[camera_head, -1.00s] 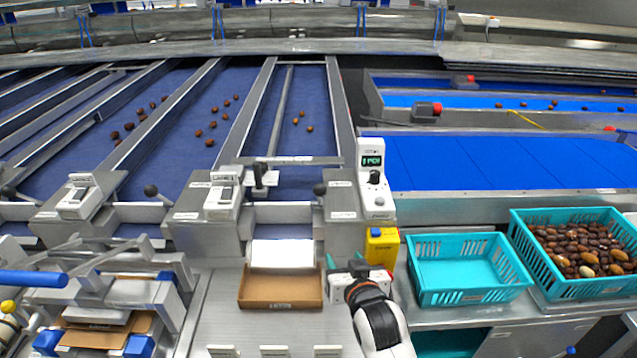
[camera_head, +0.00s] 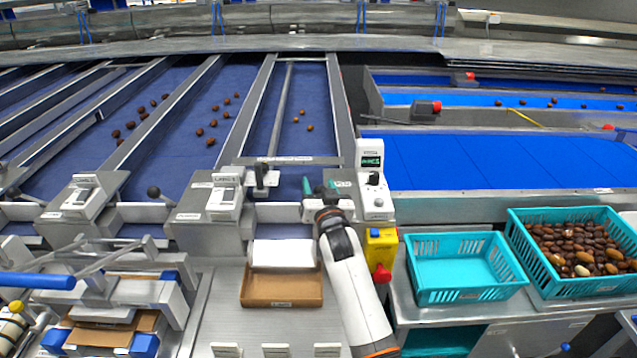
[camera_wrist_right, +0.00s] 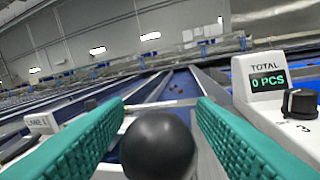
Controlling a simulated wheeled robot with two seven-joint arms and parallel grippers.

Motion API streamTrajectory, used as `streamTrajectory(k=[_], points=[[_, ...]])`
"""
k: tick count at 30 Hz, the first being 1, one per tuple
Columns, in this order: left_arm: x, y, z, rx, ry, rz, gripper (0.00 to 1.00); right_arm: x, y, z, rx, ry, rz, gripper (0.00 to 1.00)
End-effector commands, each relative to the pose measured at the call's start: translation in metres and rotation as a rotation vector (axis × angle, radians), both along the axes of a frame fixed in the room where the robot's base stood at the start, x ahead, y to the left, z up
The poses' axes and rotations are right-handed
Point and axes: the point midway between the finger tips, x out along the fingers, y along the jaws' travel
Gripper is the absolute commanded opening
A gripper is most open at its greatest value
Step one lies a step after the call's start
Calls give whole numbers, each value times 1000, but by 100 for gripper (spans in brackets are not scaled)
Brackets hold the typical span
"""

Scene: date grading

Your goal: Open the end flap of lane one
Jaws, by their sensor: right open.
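Lane one appears to be the blue belt lane (camera_head: 303,95) ending in a grey end flap (camera_head: 283,213) above a white chute (camera_head: 283,254). A black ball knob (camera_wrist_right: 157,145) sits between the two teal fingers of my right gripper (camera_wrist_right: 157,128) in the right wrist view. The fingers are apart and I cannot tell whether they touch the knob. In the head view my right gripper (camera_head: 318,187) is at the right end of the flap and hides the knob. My left gripper is in neither view.
A counter box with a display (camera_head: 370,165) and knob stands just right of my gripper, above a yellow box (camera_head: 379,247). A cardboard tray (camera_head: 281,300) lies below the chute. An empty teal crate (camera_head: 465,298) and a date-filled crate (camera_head: 570,292) stand at right.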

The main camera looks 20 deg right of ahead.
Motion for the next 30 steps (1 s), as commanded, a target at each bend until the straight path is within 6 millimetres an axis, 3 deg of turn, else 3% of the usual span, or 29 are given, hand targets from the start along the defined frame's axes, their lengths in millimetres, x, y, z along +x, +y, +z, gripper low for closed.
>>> streamTrajectory(k=[12,21,30], points=[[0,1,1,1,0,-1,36,8,-1,0,0,1,0,51],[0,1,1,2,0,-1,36,8,-1,0,0,1,0,2],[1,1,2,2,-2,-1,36,15,-1,2,4,15,0,0]])
